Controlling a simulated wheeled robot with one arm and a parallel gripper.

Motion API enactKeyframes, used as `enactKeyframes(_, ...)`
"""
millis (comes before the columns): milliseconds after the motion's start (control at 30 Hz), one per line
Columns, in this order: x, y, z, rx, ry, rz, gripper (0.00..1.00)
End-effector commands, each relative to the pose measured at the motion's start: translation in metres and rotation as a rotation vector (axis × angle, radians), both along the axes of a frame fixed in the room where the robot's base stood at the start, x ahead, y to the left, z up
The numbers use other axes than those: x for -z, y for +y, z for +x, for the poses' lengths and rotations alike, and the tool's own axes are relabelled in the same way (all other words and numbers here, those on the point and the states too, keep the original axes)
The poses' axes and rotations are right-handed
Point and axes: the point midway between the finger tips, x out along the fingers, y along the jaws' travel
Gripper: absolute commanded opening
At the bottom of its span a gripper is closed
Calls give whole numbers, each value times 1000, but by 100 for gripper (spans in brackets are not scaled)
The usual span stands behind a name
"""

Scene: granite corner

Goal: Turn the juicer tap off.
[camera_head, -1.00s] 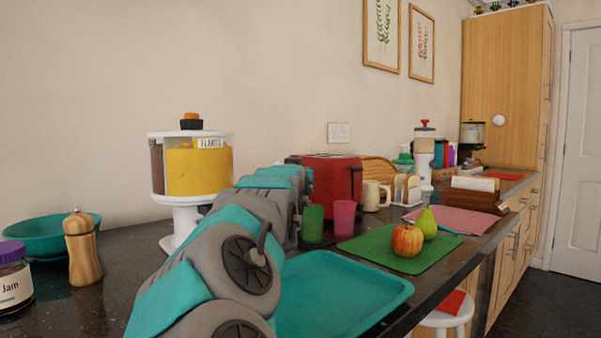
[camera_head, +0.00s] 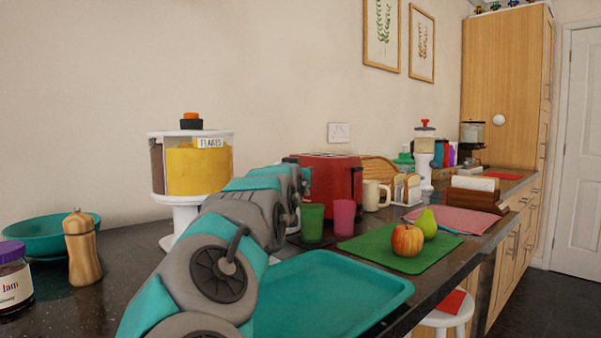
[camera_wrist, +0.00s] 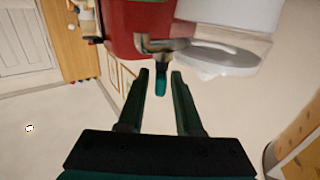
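In the wrist view, a red rounded body (camera_wrist: 125,22) at the top carries a metal tap (camera_wrist: 160,44) with a short teal lever (camera_wrist: 161,84). My gripper (camera_wrist: 162,74) is open. Its two dark fingers lie on either side of the lever, with a visible gap on both sides; whether the lever is fully between them in depth I cannot tell. In the head view, my arm hides the gripper and the tap. A red appliance (camera_head: 328,182) stands just beyond the arm; I cannot tell for sure whether it is the same red body.
A flakes dispenser (camera_head: 198,168) stands left of my arm. A green cup (camera_head: 312,223) and a pink cup (camera_head: 344,217) stand right of it. A teal tray (camera_head: 335,290) and a green mat (camera_head: 385,252) with fruit lie along the counter's front.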

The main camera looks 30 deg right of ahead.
Motion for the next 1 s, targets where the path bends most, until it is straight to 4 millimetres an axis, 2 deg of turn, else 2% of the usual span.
enactKeyframes(67, 0, 0, 0, 0, 0, 0, 44)
enactKeyframes(367, 0, 2, -2, 0, 0, 0, 44)
enactKeyframes(800, 0, 44, -43, -1, -3, -3, 44)
enactKeyframes(1000, 1, 54, -54, 0, 0, -1, 44)
